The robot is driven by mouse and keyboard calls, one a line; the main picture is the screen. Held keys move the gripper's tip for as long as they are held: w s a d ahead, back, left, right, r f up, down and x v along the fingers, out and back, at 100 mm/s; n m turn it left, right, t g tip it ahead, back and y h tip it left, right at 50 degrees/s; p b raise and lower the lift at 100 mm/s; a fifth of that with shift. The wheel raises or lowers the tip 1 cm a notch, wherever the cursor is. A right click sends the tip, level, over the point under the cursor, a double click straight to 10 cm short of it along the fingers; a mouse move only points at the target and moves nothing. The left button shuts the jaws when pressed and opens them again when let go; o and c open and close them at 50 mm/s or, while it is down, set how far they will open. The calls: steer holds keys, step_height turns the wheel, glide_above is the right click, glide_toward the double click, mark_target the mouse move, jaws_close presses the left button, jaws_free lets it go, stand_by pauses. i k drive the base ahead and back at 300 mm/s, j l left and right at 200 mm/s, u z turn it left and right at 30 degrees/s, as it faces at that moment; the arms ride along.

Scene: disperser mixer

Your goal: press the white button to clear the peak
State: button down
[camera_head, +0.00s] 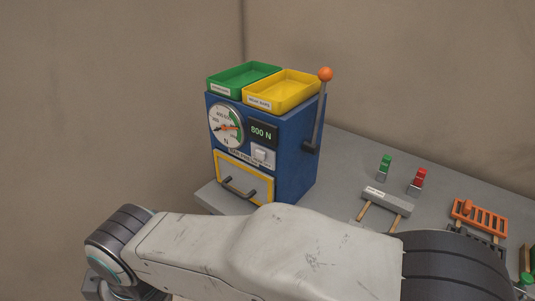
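The white button (260,155) sits on the front face of the blue machine (300,170), just below a dark display (263,133) that reads 500 N in green. A round dial (226,125) with a red needle is left of the display. A lever with an orange ball (325,74) stands up on the machine's right side. My arm crosses the bottom of the view, in front of the table. My gripper is not in view.
A green tray (243,68) and a yellow tray (286,101) top the machine. A yellow-framed door with a handle (238,188) is below the button. On the grey table (348,160) are green (384,166) and red (419,178) pieces, a grey block (386,200) and an orange rack (478,217).

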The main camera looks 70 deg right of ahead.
mark_target(260, 155)
steer(key=k+z, duration=0.1)
steer(key=z, duration=1.9)
